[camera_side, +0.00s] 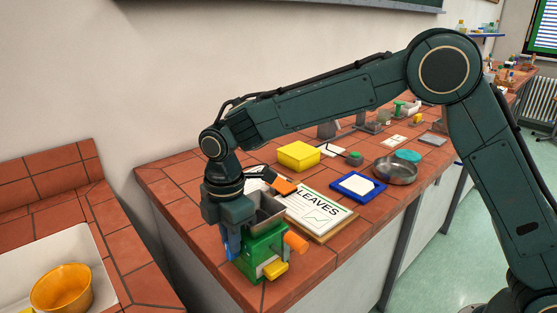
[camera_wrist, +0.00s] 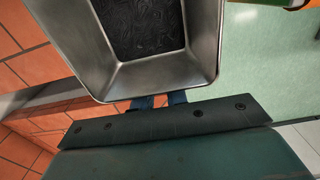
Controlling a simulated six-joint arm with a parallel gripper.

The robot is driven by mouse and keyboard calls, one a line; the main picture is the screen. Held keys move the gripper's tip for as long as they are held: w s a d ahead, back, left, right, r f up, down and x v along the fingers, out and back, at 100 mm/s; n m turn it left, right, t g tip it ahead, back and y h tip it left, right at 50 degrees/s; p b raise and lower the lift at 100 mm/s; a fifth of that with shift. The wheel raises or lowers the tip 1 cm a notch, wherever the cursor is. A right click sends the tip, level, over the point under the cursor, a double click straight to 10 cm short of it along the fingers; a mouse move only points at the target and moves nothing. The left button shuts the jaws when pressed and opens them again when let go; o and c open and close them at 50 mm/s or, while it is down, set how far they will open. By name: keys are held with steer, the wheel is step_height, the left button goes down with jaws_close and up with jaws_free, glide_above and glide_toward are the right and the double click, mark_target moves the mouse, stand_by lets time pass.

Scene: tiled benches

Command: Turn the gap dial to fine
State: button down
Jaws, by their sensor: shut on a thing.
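A green mill (camera_side: 262,252) with a metal hopper (camera_side: 268,211) stands at the near left end of the tiled bench. It has an orange grip (camera_side: 295,242) on its right side and a yellow part (camera_side: 275,269) low at the front. My gripper (camera_side: 231,246) points down at the mill's left side, its blue fingers low against it. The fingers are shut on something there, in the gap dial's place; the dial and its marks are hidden. In the wrist view the hopper (camera_wrist: 160,76) fills the top, with dark stuff inside, and the fingertips (camera_wrist: 158,101) show just below its rim.
A LEAVES clipboard (camera_side: 318,213), a blue tray (camera_side: 358,187), a yellow box (camera_side: 298,156) and a metal pan (camera_side: 394,171) lie right of the mill. An orange item (camera_side: 284,186) is behind the hopper. A sink with an orange bowl (camera_side: 62,288) is at left.

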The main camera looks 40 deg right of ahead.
steer(key=shift+s+a+f, duration=0.1)
steer(key=shift+s, duration=0.25)
stand_by(0.5)
steer(key=c, duration=1.3)
jaws_free()
steer(key=shift+w, duration=0.1)
steer(key=shift+r, duration=0.2)
steer(key=shift+w+r, duration=0.1)
steer(key=shift+r, duration=0.4)
step_height(320, 180, up, 13)
steer(key=shift+f, duration=0.2)
steer(key=shift+c, duration=0.5)
